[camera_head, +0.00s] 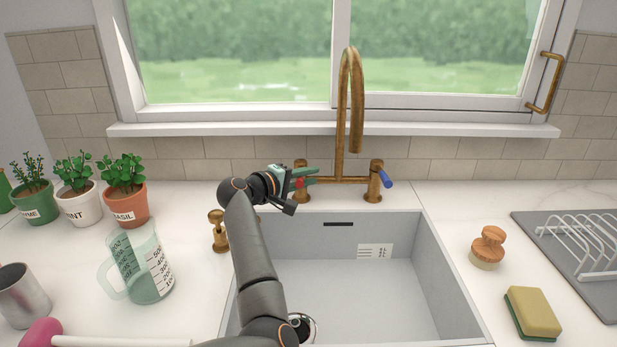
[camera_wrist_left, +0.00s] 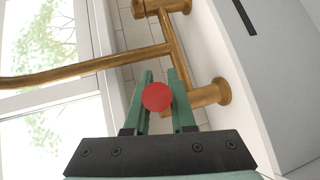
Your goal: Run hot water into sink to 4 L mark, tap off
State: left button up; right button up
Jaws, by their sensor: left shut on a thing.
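The brass tap (camera_head: 352,120) stands behind the grey sink (camera_head: 400,295), its spout arching over the basin. No water shows leaving the spout, and the basin floor looks dry. The red-ended hot handle (camera_head: 299,183) is on the tap's left post; its round red end shows in the left wrist view (camera_wrist_left: 157,97). My left gripper (camera_head: 302,178) is shut on this handle, one green finger on each side. The blue cold handle (camera_head: 387,179) is on the right post. A small marked plate (camera_head: 375,252) is on the sink's back wall. My right gripper is out of view.
A brass fitting (camera_head: 219,232) stands left of the sink, near my left arm. A measuring jug (camera_head: 145,265), metal cup (camera_head: 22,295) and potted herbs (camera_head: 124,190) are further left. A brush (camera_head: 488,248), sponge (camera_head: 532,313) and dish rack (camera_head: 585,245) are right.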

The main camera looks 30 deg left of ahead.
pick_arm(q)
grip_shut()
dwell(0.9)
